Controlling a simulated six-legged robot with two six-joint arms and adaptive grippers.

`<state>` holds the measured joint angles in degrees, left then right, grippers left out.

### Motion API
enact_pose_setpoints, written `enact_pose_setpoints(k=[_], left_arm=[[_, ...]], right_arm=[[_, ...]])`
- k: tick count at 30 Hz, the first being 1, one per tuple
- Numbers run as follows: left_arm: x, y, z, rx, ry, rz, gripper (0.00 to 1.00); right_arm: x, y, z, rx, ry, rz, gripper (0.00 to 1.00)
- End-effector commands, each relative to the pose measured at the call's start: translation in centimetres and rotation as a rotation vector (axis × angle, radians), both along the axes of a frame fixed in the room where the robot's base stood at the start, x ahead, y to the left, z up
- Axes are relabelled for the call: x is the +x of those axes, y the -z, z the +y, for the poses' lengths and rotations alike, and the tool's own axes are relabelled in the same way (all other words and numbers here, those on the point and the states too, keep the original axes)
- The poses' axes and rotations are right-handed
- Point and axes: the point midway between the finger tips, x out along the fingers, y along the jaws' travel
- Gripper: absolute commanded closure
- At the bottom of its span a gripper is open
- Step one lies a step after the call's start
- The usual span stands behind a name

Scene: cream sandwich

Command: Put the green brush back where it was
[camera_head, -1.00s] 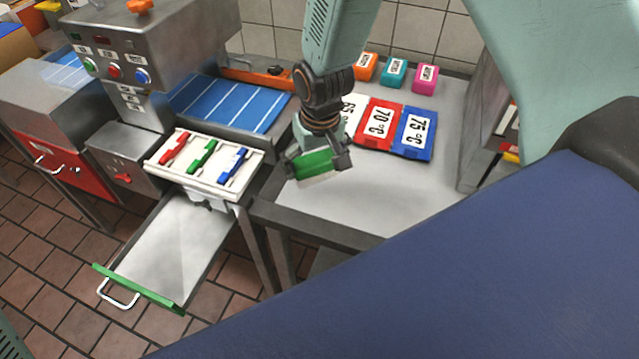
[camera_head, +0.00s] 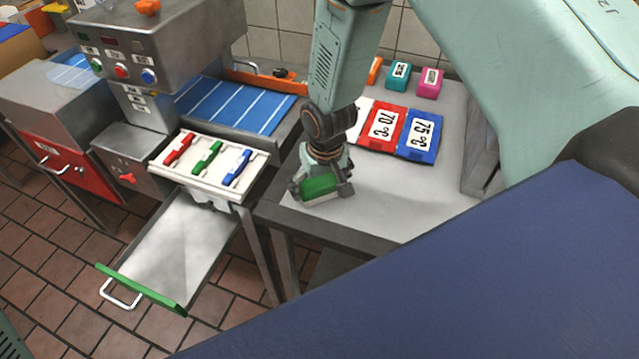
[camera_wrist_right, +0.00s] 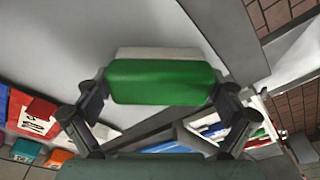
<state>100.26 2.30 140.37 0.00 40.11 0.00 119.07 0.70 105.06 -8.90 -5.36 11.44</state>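The green brush (camera_head: 320,187) has a green back and a pale underside. My right gripper (camera_head: 322,192) has it between its fingers, low over the front left part of the grey table (camera_head: 400,205). I cannot tell whether the brush touches the table. In the right wrist view, the green back (camera_wrist_right: 160,83) fills the space between the two fingertips of the right gripper (camera_wrist_right: 160,95), with a finger against each end. The pale part (camera_wrist_right: 160,53) shows beyond it. My left gripper is not in view.
Red (camera_head: 382,130) and blue (camera_head: 419,136) temperature cards lie behind the gripper, with teal (camera_head: 398,75) and pink (camera_head: 430,83) blocks further back. Left of the table stands a white tray (camera_head: 183,176) with coloured levers, above an open drawer (camera_head: 172,245). The table's middle is clear.

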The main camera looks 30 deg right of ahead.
Motion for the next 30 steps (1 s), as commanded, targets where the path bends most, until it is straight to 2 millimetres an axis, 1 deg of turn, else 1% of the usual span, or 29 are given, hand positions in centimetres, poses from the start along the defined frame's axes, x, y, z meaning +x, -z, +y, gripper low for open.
enact_pose_setpoints(k=[2,11,14,17,27,30], left_arm=[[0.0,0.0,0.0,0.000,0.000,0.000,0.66],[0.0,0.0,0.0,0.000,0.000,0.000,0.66],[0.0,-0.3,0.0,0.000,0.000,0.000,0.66],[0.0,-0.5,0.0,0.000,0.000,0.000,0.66],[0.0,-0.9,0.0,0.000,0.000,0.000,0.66],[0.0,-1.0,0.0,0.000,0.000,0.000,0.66]], right_arm=[[0.0,0.0,0.0,0.000,0.000,0.000,0.00],[0.0,0.0,0.0,0.000,0.000,0.000,0.00],[0.0,-0.4,0.0,0.000,0.000,0.000,0.00],[-0.1,-1.6,0.0,0.000,0.001,-0.002,0.00],[-1.1,-8.4,0.1,0.000,0.000,-0.004,0.00],[-1.4,-10.0,0.1,0.000,0.001,-0.002,0.00]])
